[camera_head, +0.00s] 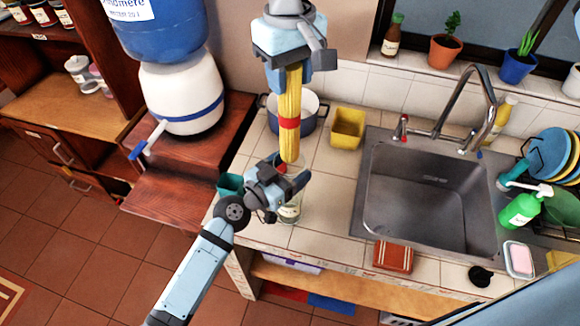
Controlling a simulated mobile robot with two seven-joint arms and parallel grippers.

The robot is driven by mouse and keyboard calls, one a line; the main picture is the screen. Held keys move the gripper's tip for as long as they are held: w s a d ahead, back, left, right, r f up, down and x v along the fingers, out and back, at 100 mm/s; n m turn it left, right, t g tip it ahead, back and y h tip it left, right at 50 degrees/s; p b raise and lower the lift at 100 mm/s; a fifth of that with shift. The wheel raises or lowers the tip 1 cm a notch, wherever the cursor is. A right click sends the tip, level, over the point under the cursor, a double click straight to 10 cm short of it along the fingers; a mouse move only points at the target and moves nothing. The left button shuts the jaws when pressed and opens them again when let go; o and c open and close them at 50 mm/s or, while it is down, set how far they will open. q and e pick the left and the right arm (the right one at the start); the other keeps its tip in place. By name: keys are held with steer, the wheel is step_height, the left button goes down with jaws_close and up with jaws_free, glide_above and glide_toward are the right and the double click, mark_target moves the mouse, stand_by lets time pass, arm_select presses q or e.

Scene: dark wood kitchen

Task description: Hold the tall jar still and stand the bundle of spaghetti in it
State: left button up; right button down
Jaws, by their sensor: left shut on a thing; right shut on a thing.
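The tall jar (290,212) is clear glass and stands upright on the tiled counter, left of the sink. My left gripper (281,189) is shut on the jar's side and covers much of it. The bundle of spaghetti (290,98) is yellow with a red band around its middle. My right gripper (290,62) is shut on the bundle's upper part and holds it upright above the jar. The bundle's lower end is at the jar's mouth in the picture. I cannot tell whether it is inside the rim or just above it.
A blue pot (309,117) and a yellow container (347,128) stand behind the jar. A teal cup (230,185) is close to its left. The sink (425,195) with its faucet (480,105) lies to the right. A brown-red box (393,257) is near the counter's front edge.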

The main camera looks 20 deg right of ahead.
mark_target(290, 132)
steer(key=shift+f, duration=6.5)
steer(key=c, duration=0.6)
jaws_free()
steer(key=shift+o, duration=0.2)
steer(key=shift+r, duration=0.1)
step_height(290, 132, up, 12)
steer(key=shift+f, duration=0.1)
